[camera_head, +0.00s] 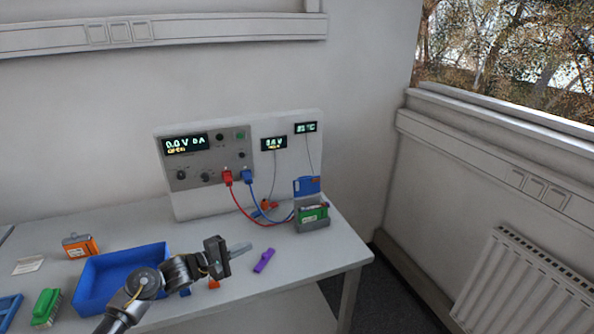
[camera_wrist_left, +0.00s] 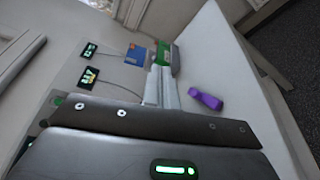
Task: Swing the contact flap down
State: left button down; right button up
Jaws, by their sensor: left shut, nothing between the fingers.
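The contact flap (camera_head: 306,185) is a blue plate standing upright at the back of a small grey holder (camera_head: 313,226). A green battery (camera_head: 315,213) sits in the holder below it. In the left wrist view the flap (camera_wrist_left: 135,53) shows beside the green battery (camera_wrist_left: 176,62), beyond my fingers. My left gripper (camera_head: 248,248) is shut and empty, above the table to the left of and nearer than the holder, apart from the flap. Its fingers (camera_wrist_left: 164,85) point towards the holder in the left wrist view. My right gripper is not in view.
Red and blue cables run from the cycler panel (camera_head: 212,160) towards the holder. A purple object (camera_head: 264,260) lies near the gripper. The table's right front is clear.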

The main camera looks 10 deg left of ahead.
aim_at(309, 184)
jog(key=i, duration=1.1)
